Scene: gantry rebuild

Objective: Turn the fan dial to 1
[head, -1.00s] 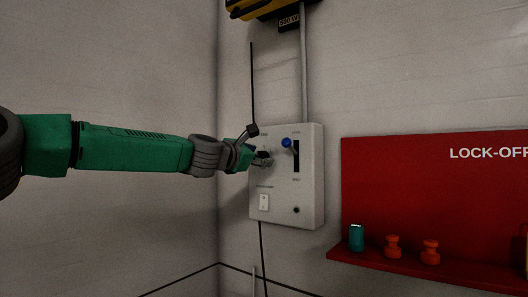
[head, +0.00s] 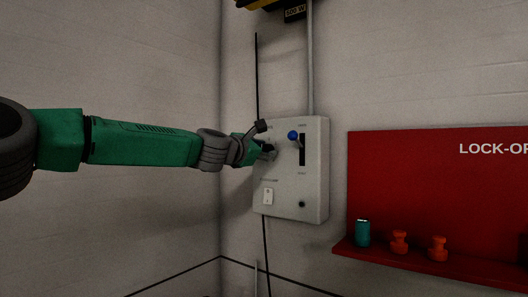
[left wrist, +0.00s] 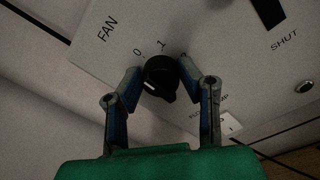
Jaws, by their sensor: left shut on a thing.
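The black fan dial (left wrist: 160,72) sits on the pale grey control box (head: 290,205), under the printed FAN label and beside the figures 0 and 1; a third figure is partly hidden by a finger. My left gripper (left wrist: 159,78) has one finger on each side of the dial and is shut on it. A short white mark shows on the dial's lower left side in the left wrist view; which figure the dial is set to is unclear. In the head view my left gripper (head: 265,149) covers the dial. My right gripper is not in view.
Right of the dial is a blue-knobbed lever (head: 293,135) in a dark slot. Below are a white switch (head: 268,196) and a dark round button (head: 302,204). A red lock-off board (head: 430,180) with a shelf of small items stands to the right.

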